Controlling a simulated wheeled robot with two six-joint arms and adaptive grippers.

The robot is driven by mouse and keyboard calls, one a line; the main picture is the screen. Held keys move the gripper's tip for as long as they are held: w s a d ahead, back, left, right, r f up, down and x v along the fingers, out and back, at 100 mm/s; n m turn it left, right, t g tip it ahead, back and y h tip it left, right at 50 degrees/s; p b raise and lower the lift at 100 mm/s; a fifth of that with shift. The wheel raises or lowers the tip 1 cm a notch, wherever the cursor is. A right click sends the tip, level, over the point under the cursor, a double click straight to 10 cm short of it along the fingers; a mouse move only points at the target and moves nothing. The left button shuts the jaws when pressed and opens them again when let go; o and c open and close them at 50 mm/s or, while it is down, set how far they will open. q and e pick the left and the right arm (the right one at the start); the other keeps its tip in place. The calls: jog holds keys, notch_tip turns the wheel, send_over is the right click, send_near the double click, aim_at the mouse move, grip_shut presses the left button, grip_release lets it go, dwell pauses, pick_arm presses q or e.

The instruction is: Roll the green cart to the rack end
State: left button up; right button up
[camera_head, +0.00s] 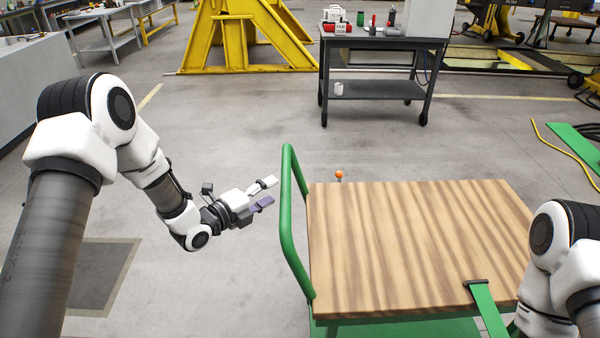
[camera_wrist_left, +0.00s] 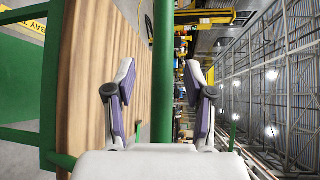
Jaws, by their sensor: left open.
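The green cart has a wooden top (camera_head: 410,240) and a green push handle (camera_head: 288,215) rising along its left side. My left gripper (camera_head: 269,192) is open and empty just left of the handle, its fingers pointing at it. In the left wrist view the green handle bar (camera_wrist_left: 163,40) stands between the two open fingers (camera_wrist_left: 159,75), apart from both and seemingly beyond their tips. The cart's wooden top (camera_wrist_left: 100,60) also shows there. My right arm comes in at the lower right, over the cart's edge; its gripper is out of view. I cannot identify the rack end.
A grey work table (camera_head: 375,88) with small items stands behind the cart. A yellow steel stand (camera_head: 240,40) is at the back. An orange knob (camera_head: 340,174) shows at the cart's far edge. A yellow hose (camera_head: 565,150) lies at the right.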

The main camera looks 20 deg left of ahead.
aim_at(286, 183)
pick_arm(q)
jog(key=shift+w+d+r+p, duration=0.2)
jog(key=shift+w+d, duration=0.2)
jog(key=shift+d, duration=0.15)
jog(key=shift+w+d+r+p, duration=0.1)
jog(key=shift+w+d+p, duration=0.05)
jog(key=shift+w+d, duration=0.3)
jog(key=w, duration=0.1)
jog(key=w+d+f, duration=0.1)
jog(key=w, duration=0.1)
jog(key=shift+w+d+f+p, duration=0.2)
jog(key=shift+w+f+p, duration=0.1)
jog(key=shift+w, duration=0.1)
jog(key=shift+s+r, duration=0.25)
jog(key=shift+s, duration=0.05)
jog(key=shift+c, duration=0.7)
grip_shut()
